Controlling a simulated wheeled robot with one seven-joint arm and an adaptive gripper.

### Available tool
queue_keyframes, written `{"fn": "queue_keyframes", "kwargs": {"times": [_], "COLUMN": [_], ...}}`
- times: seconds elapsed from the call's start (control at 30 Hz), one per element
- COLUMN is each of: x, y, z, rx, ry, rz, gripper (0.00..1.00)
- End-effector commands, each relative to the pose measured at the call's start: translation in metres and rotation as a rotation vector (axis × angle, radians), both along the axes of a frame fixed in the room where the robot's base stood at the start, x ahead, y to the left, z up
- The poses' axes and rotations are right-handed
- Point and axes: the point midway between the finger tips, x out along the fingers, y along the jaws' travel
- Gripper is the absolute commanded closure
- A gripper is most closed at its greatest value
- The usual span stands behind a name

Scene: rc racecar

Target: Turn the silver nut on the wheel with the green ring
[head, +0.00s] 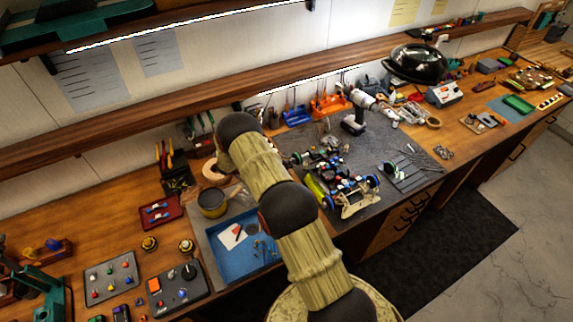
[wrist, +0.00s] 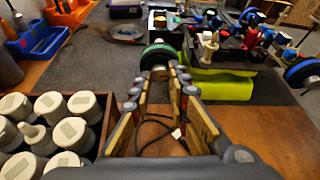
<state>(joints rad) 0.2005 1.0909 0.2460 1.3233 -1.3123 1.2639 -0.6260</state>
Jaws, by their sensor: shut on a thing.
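In the wrist view, a dark wheel with a green ring (wrist: 152,50) stands upright just beyond my fingertips. My gripper (wrist: 159,74) points at this wheel, with its two fingers drawn together at the tips. A small silver nut (wrist: 159,70) shows between the fingertips, at the near face of the wheel, and is partly hidden by them. The fingers are closed on it. In the head view, my arm crosses the middle of the picture and my gripper is hidden behind it.
A wooden box of grey-white jars (wrist: 98,146) stands close on the left. A black cable lies beneath my fingers. A blue tray (head: 232,262) stands near my arm.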

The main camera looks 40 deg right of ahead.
Motion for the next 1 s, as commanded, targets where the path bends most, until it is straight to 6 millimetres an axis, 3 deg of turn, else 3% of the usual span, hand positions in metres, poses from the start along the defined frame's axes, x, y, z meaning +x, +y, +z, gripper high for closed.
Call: {"fn": "queue_keyframes", "kwargs": {"times": [0.6, 1.0], "x": [0.0057, 0.0069], "y": [-0.0012, -0.0015], "z": [-0.0048, -0.0031], "rx": [0.114, 0.148], "ry": [0.472, 0.611], "rz": [0.0, 0.001], "gripper": [1.0, 1.0]}}
